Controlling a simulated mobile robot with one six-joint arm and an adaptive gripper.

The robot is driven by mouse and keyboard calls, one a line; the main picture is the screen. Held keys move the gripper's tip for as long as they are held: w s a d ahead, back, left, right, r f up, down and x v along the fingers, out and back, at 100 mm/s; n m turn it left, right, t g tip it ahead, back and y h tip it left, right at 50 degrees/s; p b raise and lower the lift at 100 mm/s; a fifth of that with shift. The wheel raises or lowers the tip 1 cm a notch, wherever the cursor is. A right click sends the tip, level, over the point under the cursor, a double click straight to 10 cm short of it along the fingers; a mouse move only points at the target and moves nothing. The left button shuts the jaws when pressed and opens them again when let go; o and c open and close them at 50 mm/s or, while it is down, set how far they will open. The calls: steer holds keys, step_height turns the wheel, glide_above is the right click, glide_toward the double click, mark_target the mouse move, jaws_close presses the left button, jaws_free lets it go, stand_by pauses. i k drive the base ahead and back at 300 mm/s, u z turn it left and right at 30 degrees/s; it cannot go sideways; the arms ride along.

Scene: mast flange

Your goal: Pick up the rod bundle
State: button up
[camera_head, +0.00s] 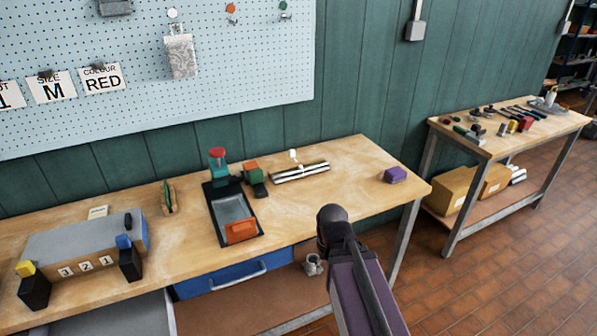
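The rod bundle (308,173) appears to be the group of pale and dark parallel rods lying flat near the back of the long wooden workbench (335,200). A small white piece (293,155) shows at its upper edge; I cannot tell if it is attached. The bundle lies apart from the purple block to its right. Part of my arm rises from the bottom of the view in front of the bench. I cannot make out my gripper or its fingers.
A green and orange block piece (253,172) stands just left of the bundle. Further left are a black tray (212,200) and a grey box (85,250). The bench between bundle and purple block is clear.

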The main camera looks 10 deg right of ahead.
mark_target(301, 169)
steer(key=u, duration=0.2)
steer(key=i, duration=0.95)
steer(key=z, duration=0.25)
